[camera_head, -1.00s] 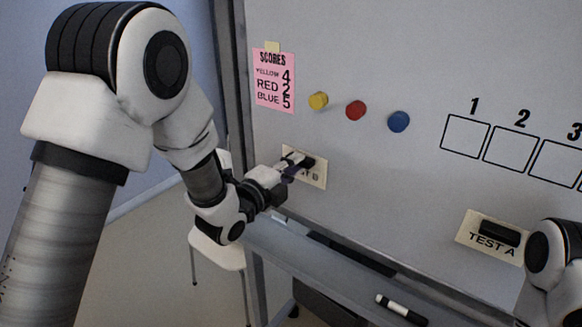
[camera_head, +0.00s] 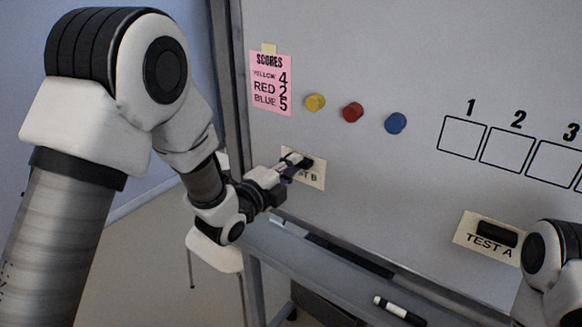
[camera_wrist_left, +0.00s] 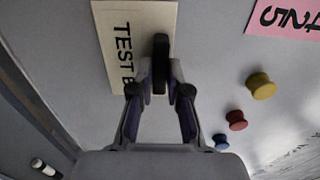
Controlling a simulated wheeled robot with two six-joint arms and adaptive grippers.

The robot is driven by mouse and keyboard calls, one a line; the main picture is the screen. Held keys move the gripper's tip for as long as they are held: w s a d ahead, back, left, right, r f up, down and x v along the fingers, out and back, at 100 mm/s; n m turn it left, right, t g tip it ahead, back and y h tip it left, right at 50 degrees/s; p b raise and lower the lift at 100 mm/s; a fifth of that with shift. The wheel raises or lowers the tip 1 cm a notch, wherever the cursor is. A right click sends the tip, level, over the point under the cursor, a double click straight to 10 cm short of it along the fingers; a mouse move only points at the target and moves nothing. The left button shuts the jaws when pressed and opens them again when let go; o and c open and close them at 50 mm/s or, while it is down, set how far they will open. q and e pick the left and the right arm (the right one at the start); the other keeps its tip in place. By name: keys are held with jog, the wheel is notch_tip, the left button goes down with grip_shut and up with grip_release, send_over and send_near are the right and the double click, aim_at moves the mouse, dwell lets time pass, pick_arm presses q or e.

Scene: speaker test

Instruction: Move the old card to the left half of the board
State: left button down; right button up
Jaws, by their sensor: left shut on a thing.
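The TEST B card (camera_head: 317,182) is a cream card on the lower left of the whiteboard. A black magnet (camera_wrist_left: 160,48) lies against it. My left gripper (camera_head: 297,160) is at this card and shut on the magnet; the left wrist view shows both fingers at its sides. The gripper hides part of the lettering in the head view. The TEST A card (camera_head: 466,236), also cream, is at the lower right of the visible board under a black magnet (camera_head: 497,233). Neither card is marked as old. My right gripper is out of view; only my right arm shows.
A pink scores note (camera_head: 271,84) hangs at upper left. Yellow (camera_head: 315,102), red (camera_head: 353,112) and blue (camera_head: 396,123) round magnets stand on the board. Numbered squares (camera_head: 461,138) are at right. A marker (camera_head: 400,311) lies at the tray below. The board's middle is bare.

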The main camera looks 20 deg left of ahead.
pick_arm(q)
jog(key=shift+w, duration=0.1)
jog(key=c, duration=0.7)
grip_release()
jog(key=shift+o, duration=0.2)
jog(key=b+v, duration=0.2)
jog(key=v, duration=0.5)
jog(key=shift+b, duration=0.4)
jog(key=shift+r, duration=0.1)
